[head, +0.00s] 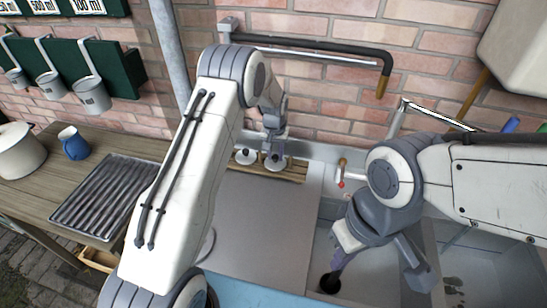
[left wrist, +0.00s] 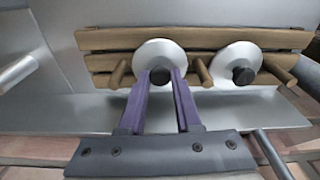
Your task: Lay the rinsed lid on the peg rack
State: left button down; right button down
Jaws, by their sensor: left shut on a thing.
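A pale round lid (left wrist: 158,52) with a dark knob (left wrist: 160,75) is in the left wrist view, against the wooden peg rack (left wrist: 110,40). My left gripper's purple fingers (left wrist: 162,78) are shut on this knob. Pegs stand on both sides of the lid; whether the rack bears its weight I cannot tell. In the head view my left gripper (head: 274,148) is over the rack (head: 293,172), at this lid (head: 276,166). A second lid (left wrist: 236,56) with a dark knob lies beside it on the rack. My right gripper (head: 334,274) points down over the sink, its finger gap unclear.
A steel drainboard (head: 260,225) is clear in front of the rack. The sink (head: 375,275) and a tap (head: 350,170) are at right. A ribbed dark tray (head: 105,195), a blue mug (head: 73,143) and a white pot (head: 18,152) stand on the wooden table at left.

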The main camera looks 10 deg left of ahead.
pick_arm(q)
jog(key=shift+f, duration=0.1)
jog(key=c, duration=0.6)
grip_release()
jog(key=shift+s, duration=0.1)
